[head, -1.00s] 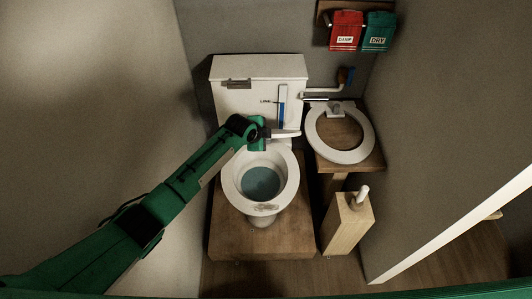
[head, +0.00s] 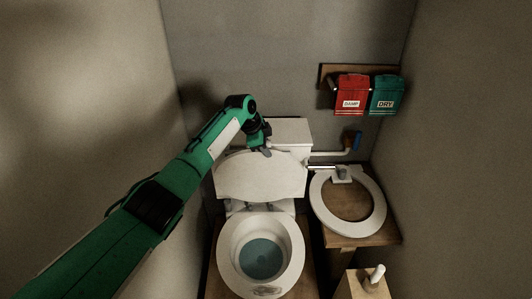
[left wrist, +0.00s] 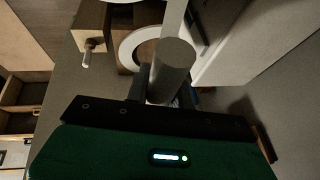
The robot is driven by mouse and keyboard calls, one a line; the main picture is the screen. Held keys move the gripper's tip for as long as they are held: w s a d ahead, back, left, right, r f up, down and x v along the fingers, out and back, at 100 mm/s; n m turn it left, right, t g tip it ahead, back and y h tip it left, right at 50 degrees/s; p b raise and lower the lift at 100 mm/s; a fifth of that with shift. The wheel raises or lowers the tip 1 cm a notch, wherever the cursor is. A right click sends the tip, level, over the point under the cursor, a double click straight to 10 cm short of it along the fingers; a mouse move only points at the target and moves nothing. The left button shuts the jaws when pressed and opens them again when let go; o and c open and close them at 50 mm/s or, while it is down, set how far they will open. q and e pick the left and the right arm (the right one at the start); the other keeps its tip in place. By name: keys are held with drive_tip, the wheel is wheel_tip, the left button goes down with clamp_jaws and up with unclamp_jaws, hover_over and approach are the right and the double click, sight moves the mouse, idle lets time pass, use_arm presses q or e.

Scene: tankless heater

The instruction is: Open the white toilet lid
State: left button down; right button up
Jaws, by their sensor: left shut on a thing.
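The white toilet lid (head: 258,178) stands raised in the head view, its broad rounded face toward me, in front of the white tank (head: 292,128). My left gripper (head: 266,147) is at the lid's upper edge and shut on it; the exact grip is partly hidden by the gripper itself. Below the lid, the white bowl (head: 234,275) is uncovered, with bluish water (head: 262,257) inside. The left wrist view looks past a grey cylinder (left wrist: 173,68) close to the camera, and the lid is not clear there. My right gripper is not in view.
A loose white seat ring (head: 374,218) lies on a wooden stand (head: 389,234) to the right. A wooden box (head: 359,286) with a pale handle (head: 376,274) is nearer. A pipe with a blue lever (head: 357,141) and red (head: 351,94) and teal (head: 386,95) holders are on the wall.

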use_arm(q)
drive_tip(key=shift+w, duration=0.3)
drive_tip(key=c, duration=1.2)
unclamp_jaws()
drive_tip(key=shift+w, duration=0.1)
drive_tip(key=b+v, duration=0.3)
drive_tip(key=v, duration=1)
drive_tip(key=shift+r, duration=0.4)
drive_tip(key=shift+a, duration=0.15)
